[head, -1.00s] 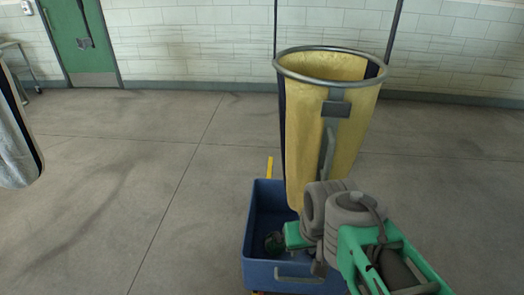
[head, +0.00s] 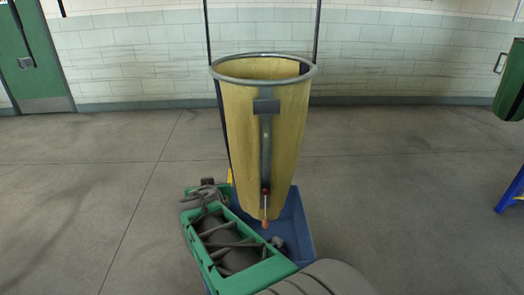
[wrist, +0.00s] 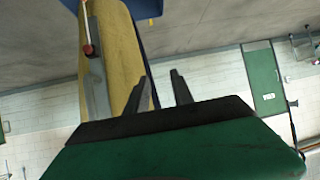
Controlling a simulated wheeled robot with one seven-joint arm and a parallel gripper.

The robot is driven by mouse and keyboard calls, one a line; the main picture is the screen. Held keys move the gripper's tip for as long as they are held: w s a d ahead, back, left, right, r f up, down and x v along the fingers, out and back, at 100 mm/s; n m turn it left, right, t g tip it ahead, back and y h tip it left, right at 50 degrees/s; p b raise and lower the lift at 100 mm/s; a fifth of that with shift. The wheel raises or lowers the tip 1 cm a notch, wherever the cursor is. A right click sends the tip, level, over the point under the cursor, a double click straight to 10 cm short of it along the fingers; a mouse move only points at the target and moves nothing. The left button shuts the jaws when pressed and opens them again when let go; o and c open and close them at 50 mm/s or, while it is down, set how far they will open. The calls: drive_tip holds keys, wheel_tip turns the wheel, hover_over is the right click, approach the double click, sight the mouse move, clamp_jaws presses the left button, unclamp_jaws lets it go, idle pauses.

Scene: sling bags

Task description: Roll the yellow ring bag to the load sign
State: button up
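The yellow ring bag (head: 285,135) hangs upright from a grey metal ring, above a blue tub base (head: 298,235), in the middle of the head view. A grey strip with a red-and-orange-tipped lever (head: 265,195) runs down its front. In the wrist view the bag (wrist: 122,50) shows upside down at the left. My gripper (wrist: 157,92) is open, its two dark fingers apart with nothing seen between them. The left finger overlaps the bag's edge in that view; I cannot tell whether it touches. In the head view my green arm covers part of the tub. No load sign is recognisable.
A green door (head: 38,60) is in the back wall at the left. A green hanging thing (head: 512,85) and a blue stand (head: 510,190) are cut off at the right edge. The grey floor (head: 400,200) between bag and stand is clear.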

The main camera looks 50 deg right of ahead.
sight(268, 144)
drive_tip(key=s+d+r+m+h, duration=0.1)
drive_tip(key=s+d+h, duration=0.1)
drive_tip(key=d, duration=0.3)
drive_tip(key=s+d+r+m+h, duration=0.1)
drive_tip(key=s+d+r+h, duration=0.1)
drive_tip(key=d, duration=0.4)
drive_tip(key=s+d+r+m+h+b, duration=0.1)
drive_tip(key=s+d+h, duration=0.2)
drive_tip(key=d, duration=0.2)
drive_tip(key=shift+d+r+m+h, duration=0.15)
drive_tip(key=shift+r+m+h, duration=0.15)
drive_tip(key=shift+r, duration=0.1)
drive_tip(key=shift+d+r, duration=0.2)
drive_tip(key=shift+d, duration=0.15)
drive_tip(key=p+x, duration=0.1)
drive_tip(key=x, duration=0.6)
drive_tip(key=shift+w, duration=0.25)
drive_tip(key=shift+a, duration=0.1)
drive_tip(key=shift+c, duration=0.4)
clamp_jaws()
